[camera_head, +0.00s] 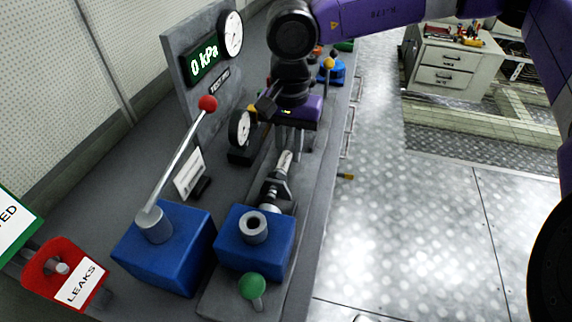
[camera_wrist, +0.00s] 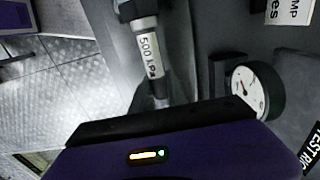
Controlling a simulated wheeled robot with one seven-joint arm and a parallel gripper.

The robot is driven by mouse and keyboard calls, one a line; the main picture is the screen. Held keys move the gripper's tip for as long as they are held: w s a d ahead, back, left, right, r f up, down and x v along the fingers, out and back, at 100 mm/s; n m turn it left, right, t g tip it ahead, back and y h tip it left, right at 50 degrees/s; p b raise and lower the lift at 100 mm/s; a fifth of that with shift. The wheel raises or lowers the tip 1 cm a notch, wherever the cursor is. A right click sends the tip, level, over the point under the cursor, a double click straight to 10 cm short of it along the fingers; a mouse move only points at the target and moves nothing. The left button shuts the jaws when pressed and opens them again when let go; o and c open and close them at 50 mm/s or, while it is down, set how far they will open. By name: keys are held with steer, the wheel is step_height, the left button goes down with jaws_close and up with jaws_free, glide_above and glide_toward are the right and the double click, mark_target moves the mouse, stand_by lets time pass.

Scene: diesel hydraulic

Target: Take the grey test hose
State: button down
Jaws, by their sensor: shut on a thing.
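A grey tubular piece with dark end fittings and a white "500 kPa" label, which looks like the grey test hose (camera_wrist: 152,60), runs down under my gripper in the wrist view. In the head view it (camera_head: 284,163) slants between my gripper (camera_head: 289,148) and a blue block. My gripper points down over the bench and is shut on its upper end. The gripper's body and the angle hide the contact, and the fingertips do not show in the wrist view.
The blue block with a round port (camera_head: 255,245) and a green knob (camera_head: 252,287) stand below. A blue pump with a red-tipped lever (camera_head: 180,150) is at left. A small gauge (camera_head: 239,129) stands close beside my gripper. The floor at right is clear.

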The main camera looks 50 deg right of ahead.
mark_target(289, 145)
steer(key=shift+r+p, duration=1.65)
steer(key=shift+r, duration=1.45)
